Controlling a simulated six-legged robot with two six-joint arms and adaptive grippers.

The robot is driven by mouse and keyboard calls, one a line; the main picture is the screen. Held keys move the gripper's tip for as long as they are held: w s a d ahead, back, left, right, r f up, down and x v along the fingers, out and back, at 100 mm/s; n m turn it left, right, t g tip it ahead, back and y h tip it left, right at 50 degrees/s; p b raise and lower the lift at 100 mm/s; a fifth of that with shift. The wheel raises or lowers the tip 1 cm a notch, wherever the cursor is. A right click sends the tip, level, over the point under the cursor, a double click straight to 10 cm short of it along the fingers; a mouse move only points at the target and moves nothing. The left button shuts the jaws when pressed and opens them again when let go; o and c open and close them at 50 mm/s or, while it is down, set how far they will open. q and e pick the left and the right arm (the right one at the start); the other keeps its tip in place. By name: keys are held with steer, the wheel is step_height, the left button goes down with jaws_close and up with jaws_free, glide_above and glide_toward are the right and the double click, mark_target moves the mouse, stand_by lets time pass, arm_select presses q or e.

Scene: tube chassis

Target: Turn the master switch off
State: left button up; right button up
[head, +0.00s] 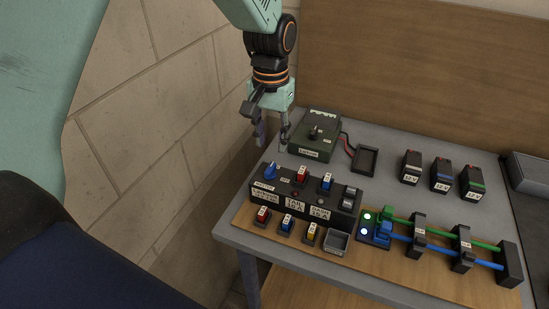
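A black switch panel (276,206) with white labels sits on a wooden board at the table's left end. At its left end is a blue rotary knob (270,172), seemingly the master switch; the small label below it is hard to read. My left gripper (271,143) points down just above and behind the blue knob, in front of the wall. Its two fingers are apart with nothing between them, and it does not appear to touch the knob. My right gripper is out of view.
Red and blue fuses (301,174) stand on the panel. A green-grey device (314,141) with red and black leads is close right of my gripper. A stone wall (165,120) bounds the left.

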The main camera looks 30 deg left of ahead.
mark_target(270, 167)
arm_select(q)
steer(key=f, duration=0.6)
steer(key=shift+s+a+f, duration=0.1)
steer(key=shift+s+f, duration=0.25)
steer(key=shift+f, duration=0.05)
steer(key=shift+w+f, duration=0.15)
steer(key=shift+f, duration=0.3)
steer(key=shift+c, duration=0.9)
jaws_close()
